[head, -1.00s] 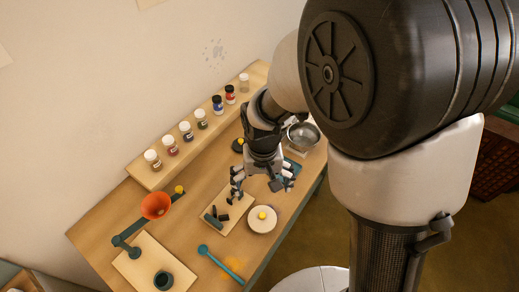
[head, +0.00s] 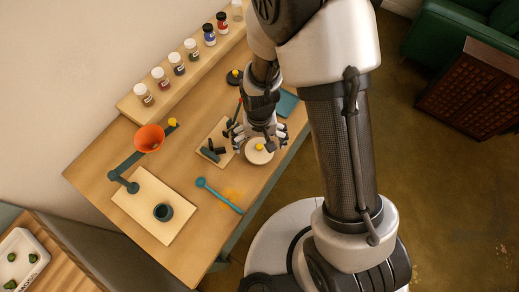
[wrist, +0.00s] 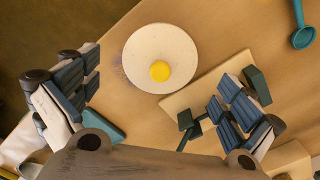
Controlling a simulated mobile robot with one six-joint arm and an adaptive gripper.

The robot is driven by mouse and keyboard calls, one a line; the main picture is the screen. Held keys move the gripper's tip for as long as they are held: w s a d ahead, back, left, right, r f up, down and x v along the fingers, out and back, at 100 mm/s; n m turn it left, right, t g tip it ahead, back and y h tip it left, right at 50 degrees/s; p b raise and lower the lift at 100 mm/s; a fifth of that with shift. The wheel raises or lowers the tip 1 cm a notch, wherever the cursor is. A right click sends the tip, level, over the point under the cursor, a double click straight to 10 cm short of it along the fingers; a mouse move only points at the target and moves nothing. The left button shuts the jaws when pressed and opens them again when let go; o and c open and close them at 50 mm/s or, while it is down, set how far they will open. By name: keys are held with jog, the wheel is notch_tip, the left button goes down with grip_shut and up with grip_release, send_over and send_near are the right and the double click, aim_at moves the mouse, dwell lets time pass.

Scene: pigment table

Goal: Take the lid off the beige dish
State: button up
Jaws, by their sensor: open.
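The beige dish shows as a pale round lid (head: 259,156) with a yellow knob (head: 260,147) on top, near the table's front edge. In the wrist view the lid (wrist: 143,50) and its yellow knob (wrist: 160,71) lie beyond my fingertips, near the top middle. The lid hides the dish beneath it. My gripper (head: 258,137) is open and empty, pointing down, just above and behind the lid. In the wrist view its fingers (wrist: 155,98) are spread wide to either side, and the knob lies between their lines but ahead of them.
A pale board (head: 222,133) with dark pieces lies close left of the dish, under one finger. A teal spoon (head: 217,194) lies nearer. A dark pot with a yellow knob (head: 234,76) stands behind.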

notch_tip(320, 180, down, 2)
jog(key=shift+f, duration=0.15)
jog(key=c, duration=1.3)
jog(key=shift+s, duration=0.15)
jog(key=c, duration=0.9)
jog(key=shift+c, duration=0.3)
